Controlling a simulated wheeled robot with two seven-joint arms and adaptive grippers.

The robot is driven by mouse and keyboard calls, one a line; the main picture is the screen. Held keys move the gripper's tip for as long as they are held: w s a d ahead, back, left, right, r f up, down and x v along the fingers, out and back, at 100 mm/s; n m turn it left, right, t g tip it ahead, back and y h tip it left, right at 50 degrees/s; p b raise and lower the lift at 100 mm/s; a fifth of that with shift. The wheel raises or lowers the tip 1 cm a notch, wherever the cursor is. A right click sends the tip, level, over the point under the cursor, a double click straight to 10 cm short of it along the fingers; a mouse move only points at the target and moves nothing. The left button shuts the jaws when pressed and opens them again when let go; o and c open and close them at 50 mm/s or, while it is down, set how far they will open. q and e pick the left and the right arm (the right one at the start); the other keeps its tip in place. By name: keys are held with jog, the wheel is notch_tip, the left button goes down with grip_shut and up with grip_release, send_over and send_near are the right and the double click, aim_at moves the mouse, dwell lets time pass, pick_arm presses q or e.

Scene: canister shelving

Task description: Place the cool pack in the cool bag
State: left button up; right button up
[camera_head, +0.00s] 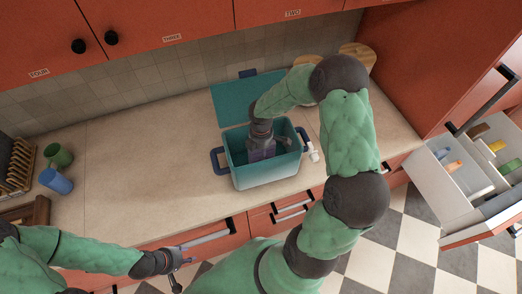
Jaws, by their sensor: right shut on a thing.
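The cool bag (264,178) is a teal open box with dark blue handles, standing on the counter with its lid (228,104) folded back. My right gripper (261,141) reaches down into its opening from above. It is shut on the cool pack (261,153), a purple-blue block that shows between the bag's walls. The fingertips are partly hidden, and I cannot tell whether the pack touches the bag's floor. My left gripper (182,270) is open and empty, low in front of the counter's drawers.
A green mug (58,155) and a blue mug (55,181) stand at the left near a wooden rack (18,165). A white bottle (313,152) is close to the bag's right handle. An open drawer (440,195) juts out at the right. The counter left of the bag is clear.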

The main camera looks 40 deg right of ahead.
jog(key=shift+r, duration=0.1)
jog(key=o, duration=1.4)
notch_tip(320, 180, up, 12)
